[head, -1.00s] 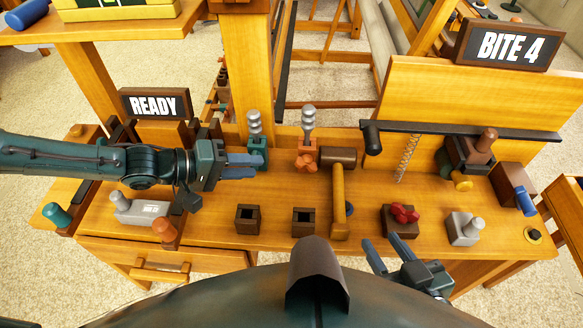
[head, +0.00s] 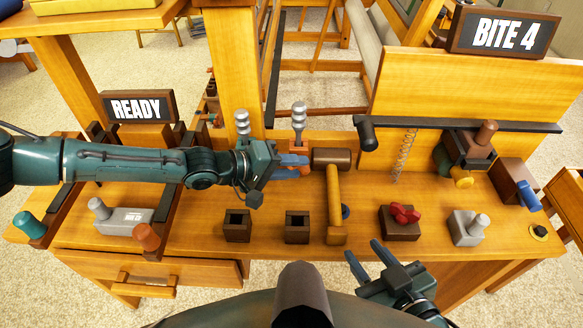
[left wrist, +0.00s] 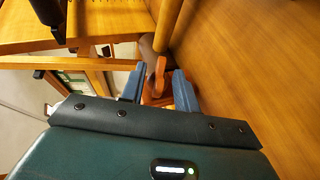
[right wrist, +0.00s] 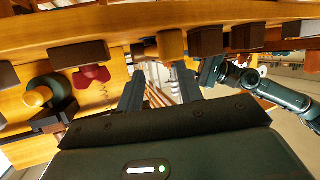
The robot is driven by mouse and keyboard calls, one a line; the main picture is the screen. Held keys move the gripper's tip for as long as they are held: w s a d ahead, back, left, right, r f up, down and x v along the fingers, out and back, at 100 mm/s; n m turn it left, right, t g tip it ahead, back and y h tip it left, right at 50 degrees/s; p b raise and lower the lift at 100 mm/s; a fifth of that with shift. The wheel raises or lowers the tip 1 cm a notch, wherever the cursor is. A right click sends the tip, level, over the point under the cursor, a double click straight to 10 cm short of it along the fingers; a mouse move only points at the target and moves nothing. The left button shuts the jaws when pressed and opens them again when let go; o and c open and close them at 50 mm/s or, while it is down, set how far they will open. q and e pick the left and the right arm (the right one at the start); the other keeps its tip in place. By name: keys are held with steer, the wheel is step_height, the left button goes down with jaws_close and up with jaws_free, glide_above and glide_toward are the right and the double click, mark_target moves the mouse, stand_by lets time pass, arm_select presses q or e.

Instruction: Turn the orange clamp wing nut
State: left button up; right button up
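The orange clamp (head: 297,147) stands at the back edge of the bench under a silver ribbed knob, partly hidden by my left gripper. In the left wrist view its orange wing nut (left wrist: 158,78) shows between my left fingers, with a gap still visible beside it. My left gripper (head: 304,166) is open, reaching in from the left with its fingers around the orange part. I cannot tell whether a finger touches it. My right gripper (head: 364,247) is open and empty, in front of the bench's near edge.
Two dark square sockets (head: 237,228) stand in front of the clamps. A red knob block (head: 401,222) and a grey block (head: 467,229) stand further right. A READY sign (head: 138,107) is at the back left.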

arm_select(q)
steer(key=shift+c, duration=0.3)
jaws_close()
steer(key=shift+r, duration=0.1)
